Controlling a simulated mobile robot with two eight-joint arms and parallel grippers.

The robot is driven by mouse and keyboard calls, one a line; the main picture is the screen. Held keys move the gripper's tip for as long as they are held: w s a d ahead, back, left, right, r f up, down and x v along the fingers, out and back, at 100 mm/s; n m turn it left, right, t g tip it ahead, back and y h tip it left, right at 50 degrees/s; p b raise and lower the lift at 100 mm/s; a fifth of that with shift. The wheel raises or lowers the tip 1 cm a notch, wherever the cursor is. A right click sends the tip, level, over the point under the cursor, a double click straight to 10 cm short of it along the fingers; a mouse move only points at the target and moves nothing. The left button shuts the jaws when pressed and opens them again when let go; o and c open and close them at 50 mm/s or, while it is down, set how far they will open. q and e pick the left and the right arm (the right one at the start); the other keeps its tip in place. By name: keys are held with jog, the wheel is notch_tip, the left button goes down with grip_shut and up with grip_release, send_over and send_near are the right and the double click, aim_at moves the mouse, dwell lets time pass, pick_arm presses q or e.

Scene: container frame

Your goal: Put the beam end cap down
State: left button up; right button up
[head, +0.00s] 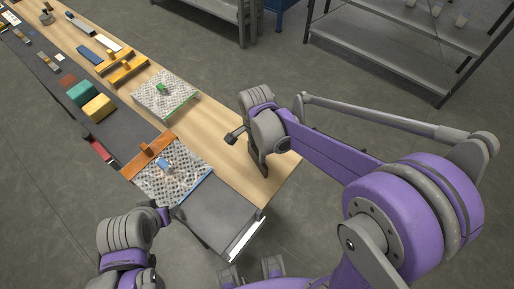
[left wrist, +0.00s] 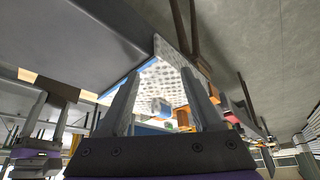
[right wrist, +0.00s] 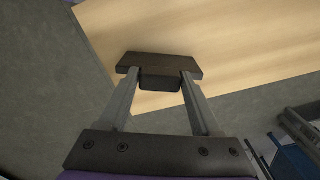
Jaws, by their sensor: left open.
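The beam end cap, a dark block with a wider flat plate, sits between the fingertips of my right gripper (right wrist: 158,84) in the right wrist view (right wrist: 158,64). The fingers press on its narrower part. In the head view the end cap (head: 233,136) is held above the wooden table near its right edge, and it also shows at the left of the left wrist view (left wrist: 58,90). My left gripper (left wrist: 158,88) is open and empty, facing the perforated plate; in the head view its fingers are hard to make out beside the dark panel.
A perforated plate (head: 186,190) carries a blue block and an orange bracket. Another perforated plate (head: 180,102) with a green block lies farther back. Yellow and green blocks stand left. Bare wood (head: 215,150) lies between plates and right gripper. Grey shelving (head: 405,50) stands behind.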

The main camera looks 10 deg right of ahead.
jog(key=o, duration=0.3)
jog(key=shift+o, duration=0.2)
jog(key=shift+r, duration=0.1)
jog(key=shift+r, duration=0.3)
pick_arm(q)
jog(key=shift+w+r+p, duration=0.3)
jog(key=shift+r+p, duration=0.35)
jog(key=shift+r, duration=0.25)
pick_arm(e)
notch_tip(320, 180, up, 12)
jog(key=s+d+f+n+t, duration=0.2)
jog(key=s+d+f+n, duration=0.1)
jog(key=s+n, duration=0.4)
jog(key=s+d+f+n+t, duration=0.3)
jog(key=s+d+n, duration=0.1)
jog(key=s+n, duration=0.3)
jog(key=shift+n+t, duration=0.3)
jog(key=shift+n, duration=0.2)
